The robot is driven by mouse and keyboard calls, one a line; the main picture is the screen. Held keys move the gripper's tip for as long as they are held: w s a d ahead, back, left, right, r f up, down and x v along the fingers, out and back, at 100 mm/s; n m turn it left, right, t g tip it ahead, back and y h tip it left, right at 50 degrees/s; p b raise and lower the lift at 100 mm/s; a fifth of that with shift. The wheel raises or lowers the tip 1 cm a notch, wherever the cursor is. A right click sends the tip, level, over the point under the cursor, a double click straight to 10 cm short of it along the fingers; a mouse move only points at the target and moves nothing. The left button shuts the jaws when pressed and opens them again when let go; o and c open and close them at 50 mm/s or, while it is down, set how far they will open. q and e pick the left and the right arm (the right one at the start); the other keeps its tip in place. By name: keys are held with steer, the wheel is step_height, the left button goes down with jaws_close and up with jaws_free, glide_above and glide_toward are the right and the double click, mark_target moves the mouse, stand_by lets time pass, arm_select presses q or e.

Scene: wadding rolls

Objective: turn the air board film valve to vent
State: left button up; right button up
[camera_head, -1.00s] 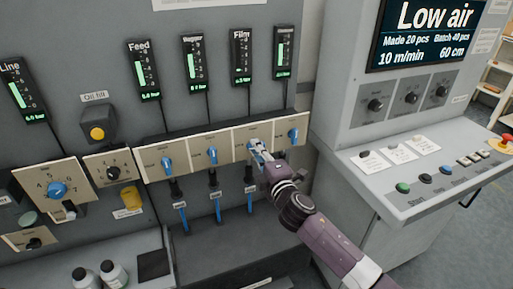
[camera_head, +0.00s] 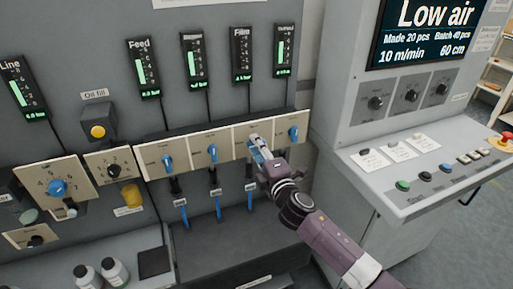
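The air board panel (camera_head: 190,160) is a cream strip with blue valve knobs in a row. The film valve (camera_head: 262,147) is the third along, below the Film gauge (camera_head: 242,58), and is mostly covered by my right gripper. The Film gauge shows only a small green mark, while its neighbours show tall green bars. My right gripper (camera_head: 261,150) is at the film valve, its pale fingertips around the blue knob area. How tightly they close and which way the knob points cannot be made out. My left gripper is out of view.
Other blue knobs stand close by: two to the left (camera_head: 212,153) and one just right (camera_head: 293,132). Blue hoses (camera_head: 249,195) hang below. The control desk (camera_head: 425,165) with buttons stands at right. Bottles (camera_head: 115,270) are at lower left.

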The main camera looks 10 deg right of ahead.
steer(key=shift+s+d, duration=0.1)
steer(key=v, duration=1.2)
steer(key=s+d+f+m+g+h, duration=0.1)
steer(key=d+f+m+g+h, duration=0.15)
steer(key=f, duration=0.95)
steer(key=s+d+f+m+g+h, duration=0.1)
steer(key=d+f+m+g, duration=0.2)
steer(key=f, duration=0.9)
steer(key=s+d+f+m+g, duration=0.1)
steer(key=s+d+f+m, duration=0.15)
steer(key=s+f, duration=0.4)
steer(key=s+d+f+m+g, duration=0.1)
steer(key=s+d+f, duration=0.2)
steer(key=f, duration=0.7)
steer(key=s+d+f+m+g+h, duration=0.15)
steer(key=s+f+m+g, duration=0.35)
steer(key=s+f, duration=1.25)
steer(key=s+f+m+g, duration=0.2)
steer(key=s, duration=1)
steer(key=s+f+m+g, duration=0.2)
steer(key=s+f, duration=0.1)
steer(key=s, duration=0.9)
steer(key=shift+s+m, duration=0.35)
steer(key=shift+m, duration=0.05)
